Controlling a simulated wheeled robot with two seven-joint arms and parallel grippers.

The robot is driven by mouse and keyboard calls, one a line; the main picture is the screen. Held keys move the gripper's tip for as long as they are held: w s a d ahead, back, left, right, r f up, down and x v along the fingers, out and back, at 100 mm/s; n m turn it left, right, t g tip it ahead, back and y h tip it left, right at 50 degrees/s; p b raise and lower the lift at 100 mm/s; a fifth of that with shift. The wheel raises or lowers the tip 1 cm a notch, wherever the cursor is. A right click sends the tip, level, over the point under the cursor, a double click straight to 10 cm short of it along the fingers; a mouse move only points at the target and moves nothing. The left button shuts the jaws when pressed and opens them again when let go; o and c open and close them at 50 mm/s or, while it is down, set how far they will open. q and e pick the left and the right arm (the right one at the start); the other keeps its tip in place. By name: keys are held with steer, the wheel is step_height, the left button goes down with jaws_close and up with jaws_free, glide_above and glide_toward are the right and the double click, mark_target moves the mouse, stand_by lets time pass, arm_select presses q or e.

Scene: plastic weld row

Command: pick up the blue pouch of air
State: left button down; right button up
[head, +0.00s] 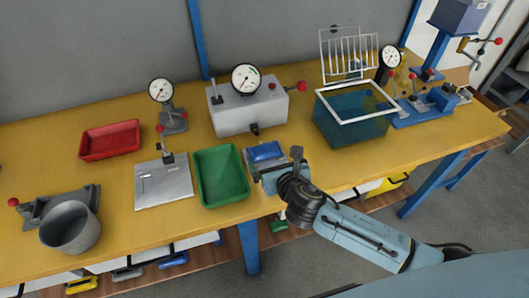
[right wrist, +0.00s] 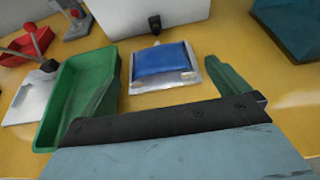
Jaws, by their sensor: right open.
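The blue pouch of air (head: 266,151) lies flat on the yellow bench, just right of the green tray. It is a blue pad with a pale grey border, and it also shows in the right wrist view (right wrist: 162,66). My right gripper (head: 273,159) is open at the bench's front edge, with its fingers spread to either side of the pouch. In the right wrist view nothing is between the fingers close to the palm, and the pouch shows beyond it. My left gripper is not in view.
The green tray (head: 221,176) stands close to my left-hand finger. A white gauge box (head: 248,110) stands behind the pouch. A teal bin with a white rim (head: 352,128) is to the right. A red tray (head: 110,141) and a grey pot (head: 70,228) are farther left.

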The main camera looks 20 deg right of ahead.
mark_target(266, 152)
steer(key=b+x, duration=0.1)
steer(key=x, duration=0.4)
steer(key=shift+w+a, duration=0.1)
steer(key=shift+a, duration=0.1)
steer(key=shift+r, duration=0.1)
steer(key=c, duration=0.9)
